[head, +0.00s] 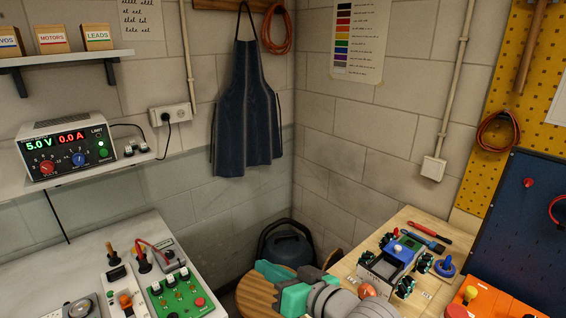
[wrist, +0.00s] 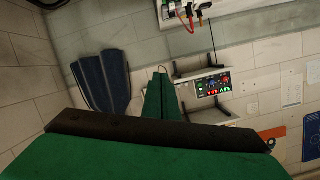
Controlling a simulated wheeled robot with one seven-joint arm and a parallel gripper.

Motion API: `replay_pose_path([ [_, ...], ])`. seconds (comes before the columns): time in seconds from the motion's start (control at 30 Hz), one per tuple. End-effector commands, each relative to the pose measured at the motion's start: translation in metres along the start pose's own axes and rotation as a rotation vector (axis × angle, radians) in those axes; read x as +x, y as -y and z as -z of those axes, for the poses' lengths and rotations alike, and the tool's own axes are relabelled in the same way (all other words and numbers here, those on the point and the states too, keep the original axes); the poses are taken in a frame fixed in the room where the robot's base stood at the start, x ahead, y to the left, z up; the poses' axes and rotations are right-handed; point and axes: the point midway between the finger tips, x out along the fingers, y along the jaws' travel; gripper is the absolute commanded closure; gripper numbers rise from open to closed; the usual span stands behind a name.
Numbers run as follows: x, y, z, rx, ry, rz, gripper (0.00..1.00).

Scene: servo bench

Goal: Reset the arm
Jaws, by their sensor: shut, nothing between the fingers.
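My gripper (head: 278,284) is at the bottom middle of the head view, with teal fingers and a grey wrist. It is shut and empty, in front of a round wooden stool top and beside the left edge of the right wooden bench. In the wrist view the green fingers of my gripper (wrist: 160,88) are together, with nothing between them. Behind them are the wall, the apron and the power supply, all tilted in the picture. My gripper touches nothing that I can see.
The left bench (head: 40,268) holds a green switch board (head: 180,297). A power supply (head: 68,147) reads 5.0 V, 0.0 A. A round stool (head: 255,297) stands between the benches.

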Motion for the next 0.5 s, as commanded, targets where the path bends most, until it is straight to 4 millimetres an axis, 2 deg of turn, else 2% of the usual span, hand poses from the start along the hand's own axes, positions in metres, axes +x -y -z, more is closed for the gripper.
replay_pose_path([
  [0.1, 0.013, 0.014, 0.013, 0.049, -0.136, 0.042, 1.00],
  [0.23, 0.020, 0.020, 0.023, 0.101, -0.271, 0.059, 1.00],
  [0.37, 0.024, 0.021, 0.024, 0.161, -0.391, 0.056, 1.00],
  [0.5, 0.025, 0.016, 0.016, 0.229, -0.501, 0.030, 1.00],
])
